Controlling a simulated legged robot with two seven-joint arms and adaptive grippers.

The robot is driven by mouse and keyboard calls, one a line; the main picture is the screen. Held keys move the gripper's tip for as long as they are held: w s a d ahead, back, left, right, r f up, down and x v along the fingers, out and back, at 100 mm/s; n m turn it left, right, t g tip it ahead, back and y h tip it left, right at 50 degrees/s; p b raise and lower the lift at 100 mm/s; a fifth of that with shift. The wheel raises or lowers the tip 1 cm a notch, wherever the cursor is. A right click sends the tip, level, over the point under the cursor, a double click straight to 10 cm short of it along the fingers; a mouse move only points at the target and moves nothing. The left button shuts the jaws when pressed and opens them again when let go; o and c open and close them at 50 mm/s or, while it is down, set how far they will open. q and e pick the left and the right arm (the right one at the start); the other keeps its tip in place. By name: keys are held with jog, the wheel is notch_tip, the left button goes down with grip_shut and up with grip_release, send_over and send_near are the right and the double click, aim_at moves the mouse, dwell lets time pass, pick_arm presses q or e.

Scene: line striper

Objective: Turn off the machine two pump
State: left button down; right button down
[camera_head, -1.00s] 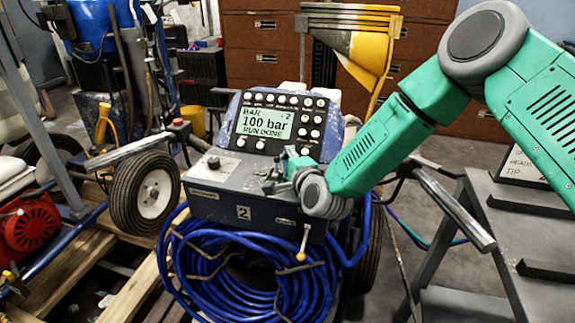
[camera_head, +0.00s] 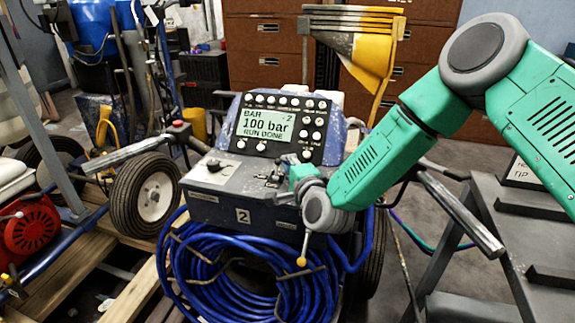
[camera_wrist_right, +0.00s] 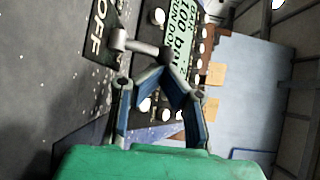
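Machine two is the blue-grey unit with a "2" plate (camera_head: 243,216) in the head view. Its display (camera_head: 265,124) reads "BAR 2, 100 bar, RUN DONE". In the right wrist view, a grey metal switch lever (camera_wrist_right: 138,46) stands beside an "OFF" label (camera_wrist_right: 97,32). My right gripper (camera_wrist_right: 164,68) has its fingers bent inward, tips together, close to the lever's rounded end; whether they touch cannot be told. In the head view that gripper (camera_head: 276,180) is small, over the right part of the control ledge. My left gripper is not in view.
A grey stepped stand (camera_head: 515,235) is at the right. A yellow funnel-like part (camera_head: 372,65) stands behind.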

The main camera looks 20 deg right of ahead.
jog(key=shift+s+a, duration=0.1)
jog(key=shift+a, duration=0.15)
jog(key=shift+s+a+r+b, duration=0.1)
jog(key=shift+s+b, duration=0.15)
jog(key=shift+b, duration=0.05)
jog(key=shift+s+a+n+t, duration=0.2)
jog(key=shift+n+t, duration=0.2)
jog(key=shift+t, duration=0.1)
jog(key=shift+s+a+r+b, duration=0.1)
jog(key=shift+s+a+b, duration=0.15)
jog(key=shift+s+b, duration=0.15)
jog(key=shift+s, duration=0.25)
jog(key=s, duration=1.1)
jog(key=shift+s+d+f, duration=0.15)
jog(key=shift+d+f, duration=0.2)
jog(key=shift+d, duration=0.05)
